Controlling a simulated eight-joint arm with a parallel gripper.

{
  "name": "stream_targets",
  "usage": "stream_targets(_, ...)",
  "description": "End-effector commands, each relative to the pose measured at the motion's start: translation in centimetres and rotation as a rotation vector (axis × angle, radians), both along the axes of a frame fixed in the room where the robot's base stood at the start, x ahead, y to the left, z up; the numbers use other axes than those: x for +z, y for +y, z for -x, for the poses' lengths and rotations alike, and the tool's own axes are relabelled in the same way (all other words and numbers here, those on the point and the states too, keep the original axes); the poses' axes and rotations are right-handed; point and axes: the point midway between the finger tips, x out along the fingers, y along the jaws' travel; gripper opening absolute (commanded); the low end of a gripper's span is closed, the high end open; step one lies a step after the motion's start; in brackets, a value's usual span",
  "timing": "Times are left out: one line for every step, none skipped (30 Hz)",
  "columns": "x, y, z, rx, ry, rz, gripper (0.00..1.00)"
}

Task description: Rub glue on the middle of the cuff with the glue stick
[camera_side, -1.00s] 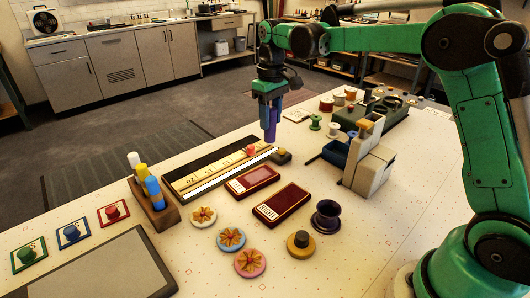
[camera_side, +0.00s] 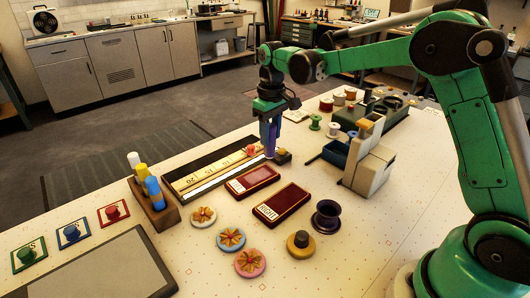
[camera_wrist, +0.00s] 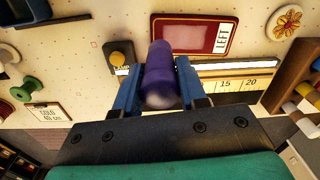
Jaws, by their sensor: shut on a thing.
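My gripper (camera_side: 270,124) is shut on a purple glue stick (camera_side: 270,143), which points down. The stick also shows between the fingers in the wrist view (camera_wrist: 160,72). Its lower end is near the right end of a long white strip (camera_side: 212,182); I cannot tell whether it touches anything. The strip lies along the front of a ruler tray (camera_side: 172,176) and may be the cuff, though no label confirms this. In the wrist view the stick hides part of the strip (camera_wrist: 228,66). A dark red case marked LEFT (camera_side: 262,176) lies just in front.
A small dark block (camera_side: 283,156) sits by the tray's right end. A grey dispenser (camera_side: 369,164) stands right; a wooden marker rack (camera_side: 157,210) stands left.

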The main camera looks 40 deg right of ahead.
Motion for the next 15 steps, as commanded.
stream_targets(-0.5, 0.0, 0.0, 0.000, 0.000, 0.000, 0.00)
stream_targets(-0.8, 0.0, 0.0, 0.000, 0.000, 0.000, 0.00)
stream_targets(-1.1, 0.0, 0.0, 0.000, 0.000, 0.000, 0.00)
stream_targets(-1.4, 0.0, 0.0, 0.000, 0.000, 0.000, 0.00)
stream_targets(-1.7, 0.0, 0.0, 0.000, 0.000, 0.000, 0.00)
stream_targets(-2.0, 0.0, 0.0, 0.000, 0.000, 0.000, 0.00)
stream_targets(-2.3, 0.0, 0.0, 0.000, 0.000, 0.000, 0.00)
stream_targets(-2.6, 0.0, 0.0, 0.000, 0.000, 0.000, 0.00)
stream_targets(-2.9, 0.0, 0.0, 0.000, 0.000, 0.000, 0.00)
stream_targets(-3.3, 0.0, 0.0, 0.000, 0.000, 0.000, 0.00)
stream_targets(-3.8, 0.0, 0.0, 0.000, 0.000, 0.000, 0.00)
stream_targets(-4.2, 0.2, 0.0, 0.001, 0.000, 0.000, 0.00)
stream_targets(-4.0, 0.6, -0.1, 0.003, 0.000, 0.000, 0.00)
stream_targets(-3.9, 0.9, -0.1, 0.003, 0.000, 0.000, 0.00)
stream_targets(-4.0, 1.2, -0.1, 0.002, 0.000, 0.000, 0.00)
